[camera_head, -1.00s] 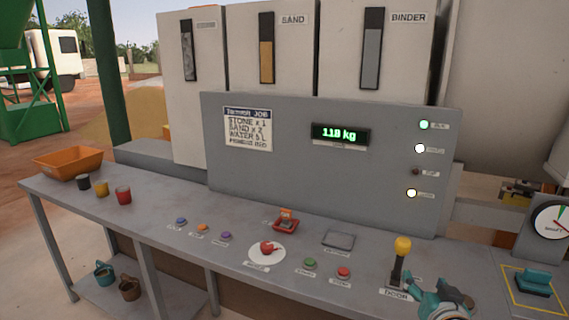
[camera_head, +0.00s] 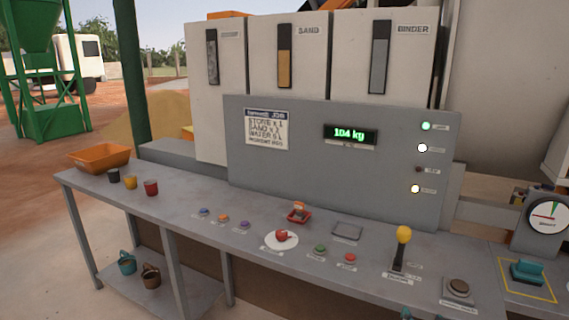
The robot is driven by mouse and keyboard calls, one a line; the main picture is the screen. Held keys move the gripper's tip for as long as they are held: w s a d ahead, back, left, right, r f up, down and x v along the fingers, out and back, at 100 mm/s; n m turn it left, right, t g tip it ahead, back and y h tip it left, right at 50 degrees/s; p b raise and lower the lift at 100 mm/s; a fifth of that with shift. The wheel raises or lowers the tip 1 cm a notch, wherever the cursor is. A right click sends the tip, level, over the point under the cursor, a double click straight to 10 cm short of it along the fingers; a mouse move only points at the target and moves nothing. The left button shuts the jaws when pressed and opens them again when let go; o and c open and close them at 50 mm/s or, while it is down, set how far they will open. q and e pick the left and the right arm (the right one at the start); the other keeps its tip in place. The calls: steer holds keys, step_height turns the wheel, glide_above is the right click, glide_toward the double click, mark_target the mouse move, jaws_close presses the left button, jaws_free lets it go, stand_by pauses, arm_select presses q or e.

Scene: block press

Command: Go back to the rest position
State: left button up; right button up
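Only small teal parts of my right gripper (camera_head: 408,314) show at the bottom edge of the head view, in front of the console. They are below the yellow-knobbed door lever (camera_head: 402,247) and the dark round button (camera_head: 458,287), apart from both. Most of this gripper is cut off, so its fingers cannot be judged. My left gripper is out of view. The lever stands upright on the grey console (camera_head: 190,228).
The display (camera_head: 350,134) reads 104 kg. A red knob (camera_head: 281,236) on a white dial and green (camera_head: 320,248) and red (camera_head: 350,257) buttons line the console. Coloured cups and an orange tray (camera_head: 98,157) stand left. A teal block (camera_head: 527,272) sits in a yellow outline at right.

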steer(key=s+a+f+n+g+y+p, duration=0.1)
steer(key=s+a+f+g+y, duration=0.3)
steer(key=f, duration=0.7)
steer(key=s+a+f+n+g+p, duration=0.1)
steer(key=s+a+f+g, duration=0.2)
steer(key=s+a+f, duration=0.6)
steer(key=s+a+f+g+y, duration=0.1)
steer(key=s+a+f+g, duration=0.1)
steer(key=s+f, duration=0.2)
steer(key=s+a+f+g+y, duration=0.1)
steer(key=s+a+f+g, duration=0.1)
steer(key=s+f, duration=0.3)
steer(key=s+g, duration=0.1)
steer(key=s, duration=0.2)
steer(key=shift+s+a+g, duration=0.3)
steer(key=shift+a, duration=0.1)
